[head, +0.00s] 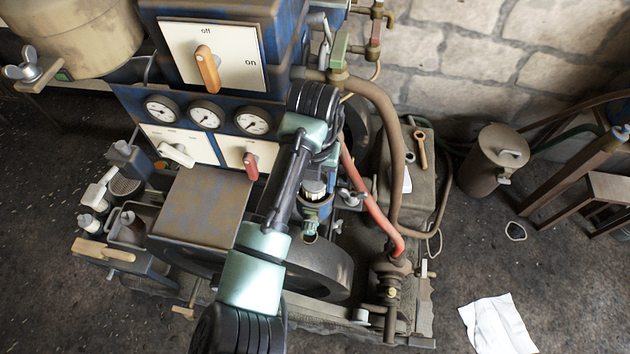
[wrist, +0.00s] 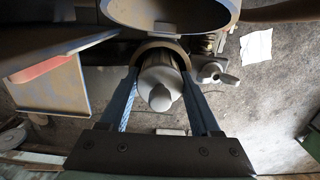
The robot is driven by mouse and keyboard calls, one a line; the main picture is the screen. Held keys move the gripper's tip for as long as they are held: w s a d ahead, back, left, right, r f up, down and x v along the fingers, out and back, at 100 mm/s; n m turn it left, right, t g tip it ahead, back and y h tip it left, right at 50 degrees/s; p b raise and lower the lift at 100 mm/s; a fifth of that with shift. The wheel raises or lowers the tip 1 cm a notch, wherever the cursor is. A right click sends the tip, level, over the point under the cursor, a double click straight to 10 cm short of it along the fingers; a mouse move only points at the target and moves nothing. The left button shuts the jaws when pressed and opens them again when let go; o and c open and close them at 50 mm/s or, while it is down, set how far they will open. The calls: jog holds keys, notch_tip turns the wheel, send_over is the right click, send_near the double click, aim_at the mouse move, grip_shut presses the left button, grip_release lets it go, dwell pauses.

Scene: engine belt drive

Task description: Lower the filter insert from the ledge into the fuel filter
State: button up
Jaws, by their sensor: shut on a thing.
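The filter insert is a small cylinder with pale pleats in the head view (head: 313,187). In the wrist view the insert (wrist: 160,88) shows a grey, knob-like end between my fingers. My gripper (wrist: 162,92) is shut on it, one finger at each side. In the head view my arm hides most of the gripper. The fuel filter (head: 316,210) is a blue cup directly below the insert in the head view. A round brownish rim shows behind the insert in the wrist view. I cannot tell how far the insert is inside the cup.
A wing nut (wrist: 216,75) is close to the right of my fingers in the wrist view. A red hose (head: 367,195) runs to the right of the filter. A large dark wheel (head: 325,272) and a brown metal cover (head: 197,212) are close by.

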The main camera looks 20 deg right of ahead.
jog(key=f, duration=0.1)
jog(key=s+f, duration=0.1)
jog(key=shift+a+f, duration=0.15)
jog(key=shift+f, duration=0.15)
jog(key=o, duration=1.5)
jog(key=shift+o, duration=0.2)
jog(key=r, duration=0.3)
jog(key=w+r+b, duration=0.1)
jog(key=r, duration=0.2)
jog(key=shift+w+d, duration=0.1)
jog(key=shift+d, duration=0.1)
jog(key=r, duration=0.5)
jog(key=r+p, duration=0.1)
jog(key=r, duration=0.2)
jog(key=shift+s+a+r, duration=0.25)
jog(key=shift+r, duration=0.1)
jog(key=shift+s+r, duration=0.2)
jog(key=shift+r, duration=0.25)
